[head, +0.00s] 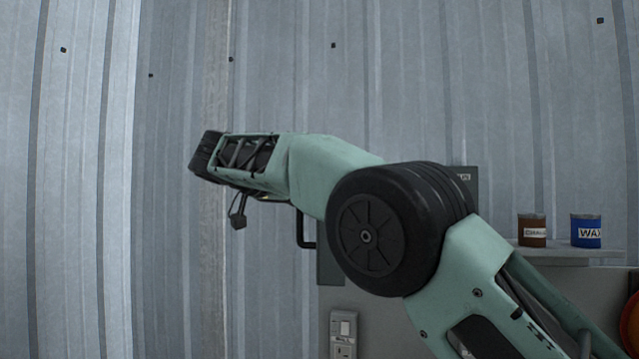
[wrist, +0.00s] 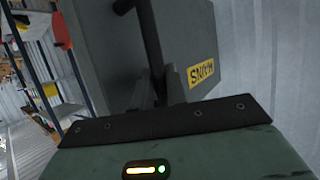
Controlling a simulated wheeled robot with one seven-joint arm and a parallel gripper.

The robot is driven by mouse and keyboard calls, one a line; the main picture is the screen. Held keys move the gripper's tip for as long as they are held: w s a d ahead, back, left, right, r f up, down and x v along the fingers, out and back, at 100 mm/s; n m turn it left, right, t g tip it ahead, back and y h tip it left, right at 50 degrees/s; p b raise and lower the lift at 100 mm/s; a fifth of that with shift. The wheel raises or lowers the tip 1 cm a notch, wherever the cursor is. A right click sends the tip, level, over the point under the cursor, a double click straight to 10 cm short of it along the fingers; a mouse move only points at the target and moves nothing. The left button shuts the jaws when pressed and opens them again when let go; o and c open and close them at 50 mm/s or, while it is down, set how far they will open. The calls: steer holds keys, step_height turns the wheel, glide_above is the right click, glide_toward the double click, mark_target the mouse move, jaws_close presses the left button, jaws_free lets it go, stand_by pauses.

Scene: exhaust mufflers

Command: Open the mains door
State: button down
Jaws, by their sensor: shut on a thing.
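I cannot tell whether the door stands ajar.
A brown can (head: 532,231) and a blue WAX can (head: 586,231) stand on a ledge at the right. A white switch box (head: 343,333) is below the door. Corrugated metal wall (head: 90,180) spans the back. Shelving (wrist: 70,60) stands at the left in the wrist view.

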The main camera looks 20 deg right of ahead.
steer(key=shift+w+a+p, duration=0.9)
steer(key=c, duration=1.4)
jaws_free()
steer(key=p+v, duration=0.8)
steer(key=v, duration=0.9)
steer(key=shift+a, duration=0.2)
steer(key=shift+s, duration=0.1)
